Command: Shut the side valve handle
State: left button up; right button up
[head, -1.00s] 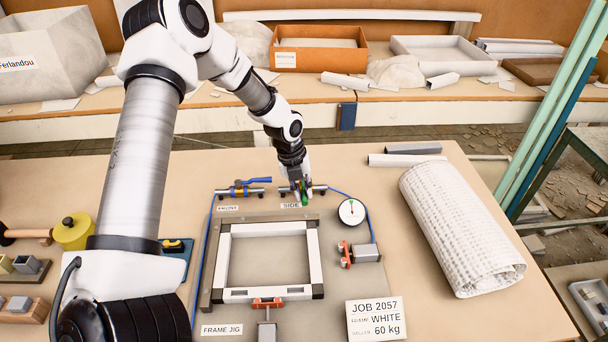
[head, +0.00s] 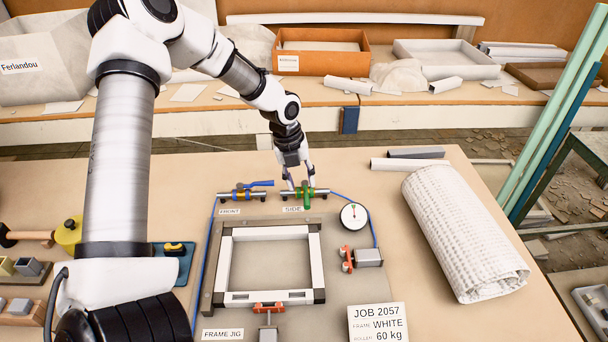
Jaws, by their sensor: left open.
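The side valve (head: 292,194) sits on a short pipe behind the "SIDE" label (head: 293,209). Its green handle (head: 306,197) lies across the pipe, pointing toward the front of the table. My left gripper (head: 301,184) is open just above and behind the green handle, with its fingers spread. I cannot tell whether a finger touches the handle. The front valve (head: 240,193) stands to the left, its blue handle (head: 262,183) pointing right, roughly along its pipe. My right gripper is not in view.
A white frame (head: 226,265) lies in the jig in front of the valves. A round gauge (head: 354,216) and a red-tipped clamp (head: 368,257) are to the right. Blue hoses run from the valves. A rolled white cloth (head: 462,235) lies further right.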

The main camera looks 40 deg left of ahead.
pick_arm(q)
notch_tip(320, 180, up, 6)
jog(key=s, duration=0.1)
jog(key=shift+a+r, duration=0.15)
jog(key=shift+a, duration=0.3)
